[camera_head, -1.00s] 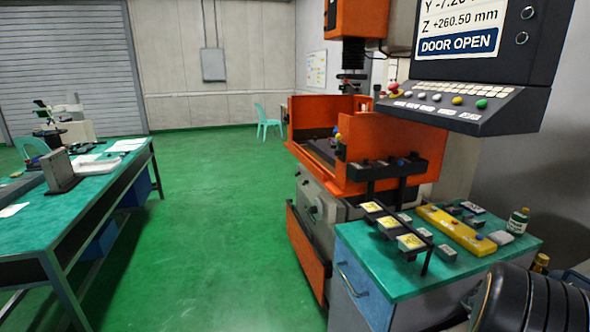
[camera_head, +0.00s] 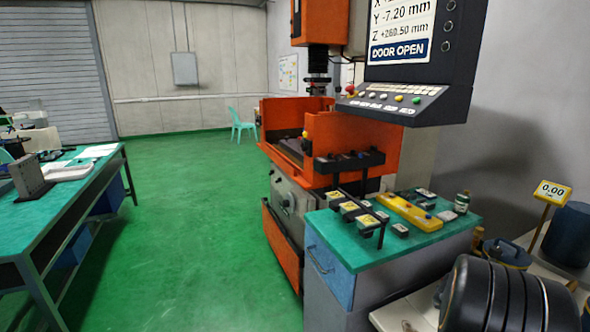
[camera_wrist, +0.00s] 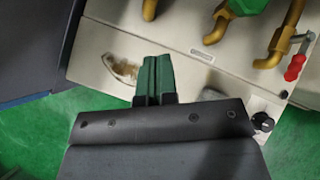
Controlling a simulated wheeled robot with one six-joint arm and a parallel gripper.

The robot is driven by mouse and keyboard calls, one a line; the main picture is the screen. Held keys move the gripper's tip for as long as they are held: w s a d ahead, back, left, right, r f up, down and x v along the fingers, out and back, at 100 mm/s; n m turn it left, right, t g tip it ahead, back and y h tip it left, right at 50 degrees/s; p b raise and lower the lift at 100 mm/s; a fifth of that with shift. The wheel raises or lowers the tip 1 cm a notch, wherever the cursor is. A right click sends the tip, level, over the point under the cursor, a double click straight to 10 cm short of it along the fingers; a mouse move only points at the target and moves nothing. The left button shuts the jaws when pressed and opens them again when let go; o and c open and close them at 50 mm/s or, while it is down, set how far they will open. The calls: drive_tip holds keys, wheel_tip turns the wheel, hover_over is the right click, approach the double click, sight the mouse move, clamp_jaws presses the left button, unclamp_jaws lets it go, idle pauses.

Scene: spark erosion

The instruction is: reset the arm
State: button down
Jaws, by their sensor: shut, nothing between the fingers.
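My gripper (camera_wrist: 155,80) shows in the wrist view, its two green fingers pressed together with nothing between them. It is over or in front of a cream-coloured panel (camera_wrist: 185,50) with a worn brown patch. I cannot tell whether the fingertips touch it. In the head view, black rounded links of my arm (camera_head: 500,295) fill the lower right corner, and the gripper is out of that view.
An orange machine (camera_head: 345,140) with a display reading "DOOR OPEN" stands at centre right. A green-topped cabinet (camera_head: 345,262) holds several small parts. A workbench (camera_head: 70,215) is at left. The green floor (camera_head: 190,220) between is clear. Brass pipes (camera_wrist: 235,12) cross the panel's top.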

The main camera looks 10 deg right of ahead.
drive_tip(key=w+a+r+n+t+y, duration=0.1)
drive_tip(key=w+a+n+y, duration=0.1)
drive_tip(key=a+n, duration=0.5)
drive_tip(key=w+a+r+n+t+y+p, duration=0.1)
drive_tip(key=w+a+n+y, duration=0.15)
drive_tip(key=a+n, duration=0.4)
drive_tip(key=w+a+r+n+t+y, duration=0.15)
drive_tip(key=a+n, duration=0.25)
drive_tip(key=n, duration=0.6)
drive_tip(key=s+a+r+n+g+p, duration=0.1)
drive_tip(key=s+a+r+n, duration=0.2)
drive_tip(key=a+n, duration=0.3)
drive_tip(key=s+a+r+n+g+y+p, duration=0.1)
drive_tip(key=s+a+r+n, duration=0.2)
drive_tip(key=s+a+n, duration=0.2)
drive_tip(key=s+a+r+n+g, duration=0.2)
drive_tip(key=s+a+n, duration=0.2)
drive_tip(key=a+n, duration=0.5)
drive_tip(key=shift+a+r+n+p, duration=0.25)
drive_tip(key=shift+r+n+p, duration=0.15)
drive_tip(key=shift+n, duration=0.65)
